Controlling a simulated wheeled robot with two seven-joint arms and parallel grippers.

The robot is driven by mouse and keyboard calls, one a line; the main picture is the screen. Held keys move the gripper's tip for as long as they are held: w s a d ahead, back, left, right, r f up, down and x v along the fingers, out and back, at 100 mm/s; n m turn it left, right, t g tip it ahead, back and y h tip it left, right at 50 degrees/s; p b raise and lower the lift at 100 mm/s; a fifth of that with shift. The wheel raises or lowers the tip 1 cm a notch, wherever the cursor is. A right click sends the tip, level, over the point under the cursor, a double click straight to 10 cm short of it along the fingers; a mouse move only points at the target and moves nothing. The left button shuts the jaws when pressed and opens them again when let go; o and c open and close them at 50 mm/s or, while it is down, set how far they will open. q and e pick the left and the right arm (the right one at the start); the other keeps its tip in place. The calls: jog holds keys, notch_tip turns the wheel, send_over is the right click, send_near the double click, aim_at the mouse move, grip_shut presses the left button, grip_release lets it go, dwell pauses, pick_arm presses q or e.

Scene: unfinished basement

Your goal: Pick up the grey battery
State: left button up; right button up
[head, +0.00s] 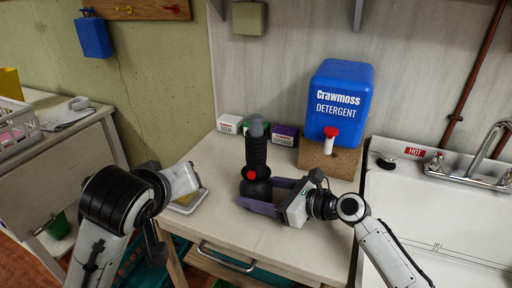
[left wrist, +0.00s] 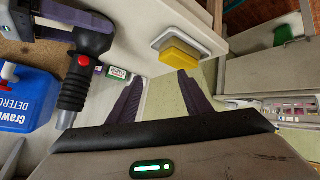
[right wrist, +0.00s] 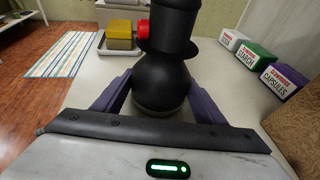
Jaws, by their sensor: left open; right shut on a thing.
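A black ribbed hand tool (head: 256,160) with a red button stands upright on the worktop, its round base down. A grey block (head: 257,127), which looks like the grey battery, sits on its top end; it also shows in the left wrist view (left wrist: 66,119). My right gripper (head: 262,195) is shut on the tool's round black base (right wrist: 162,82), a finger on each side. My left gripper (left wrist: 160,90) is open and empty at the worktop's left edge, apart from the tool. Its fingers are mostly hidden in the head view.
A yellow sponge in a white dish (left wrist: 180,52) lies near my left gripper. Small boxes (head: 284,135) and a blue detergent jug (head: 340,95) on a cork block (head: 330,158) stand behind the tool. A sink (head: 440,215) is at right. The worktop's front is clear.

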aim_at(253, 125)
pick_arm(q)
jog(key=d+r+m+t+h, duration=0.3)
jog(key=d+r+m+h, duration=0.3)
jog(key=d+r+m, duration=0.5)
jog(key=shift+n, duration=0.8)
jog(key=x, duration=0.2)
jog(key=r+x, duration=0.1)
jog(key=x, duration=0.2)
jog(key=shift+w+d, duration=0.25)
jog(key=shift+w, duration=0.15)
jog(key=shift+x, duration=2.9)
jog(key=shift+d+f, duration=0.1)
grip_shut()
